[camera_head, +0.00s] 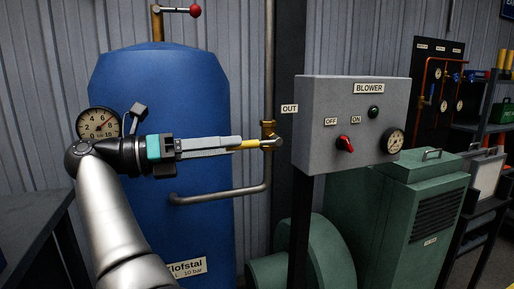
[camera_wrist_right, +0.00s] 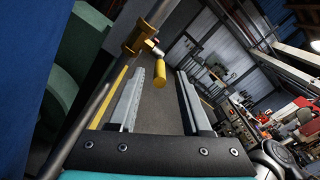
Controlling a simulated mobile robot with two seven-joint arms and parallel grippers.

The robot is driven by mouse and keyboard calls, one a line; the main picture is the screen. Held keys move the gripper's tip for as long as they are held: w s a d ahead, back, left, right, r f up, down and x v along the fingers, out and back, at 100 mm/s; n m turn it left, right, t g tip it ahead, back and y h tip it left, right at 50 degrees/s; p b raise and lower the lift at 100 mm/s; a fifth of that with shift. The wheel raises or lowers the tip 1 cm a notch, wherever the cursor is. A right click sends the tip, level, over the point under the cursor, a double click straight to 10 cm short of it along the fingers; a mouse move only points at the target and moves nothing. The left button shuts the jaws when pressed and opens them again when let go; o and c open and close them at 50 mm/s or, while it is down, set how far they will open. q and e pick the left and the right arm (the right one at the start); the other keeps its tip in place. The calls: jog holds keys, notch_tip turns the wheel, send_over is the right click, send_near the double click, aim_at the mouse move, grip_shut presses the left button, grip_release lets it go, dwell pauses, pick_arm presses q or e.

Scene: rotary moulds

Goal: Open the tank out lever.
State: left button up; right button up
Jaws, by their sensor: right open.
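The tank out lever is a yellow handle (camera_head: 248,144) on a brass valve (camera_head: 268,131) in the pipe right of the blue tank, beside the OUT label (camera_head: 289,109). In the head view it points left toward my right gripper (camera_head: 239,146). That gripper is open, its fingers reaching right and overlapping the handle's left end. My left gripper is not in view.
The blue tank (camera_head: 190,225) stands behind my right arm, with a gauge (camera_head: 98,123) at its left and a red-knobbed lever (camera_head: 195,11) above. The grey BLOWER box (camera_head: 318,150) is close to the right of the valve. A green blower (camera_head: 400,205) stands below it.

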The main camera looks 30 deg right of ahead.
aim_at(257, 143)
jog(key=b+x, duration=0.1)
jog(key=x, duration=0.4)
jog(key=shift+d+f, duration=0.1)
jog(key=shift+d, duration=0.15)
pick_arm(q)
jog(key=shift+w+d+r, duration=0.25)
jog(key=shift+r, duration=0.45)
jog(key=shift+w+d+r, duration=0.25)
jog(key=shift+r, duration=0.4)
pick_arm(e)
jog(key=shift+s+d, duration=0.15)
jog(key=shift+d, duration=0.35)
grip_shut()
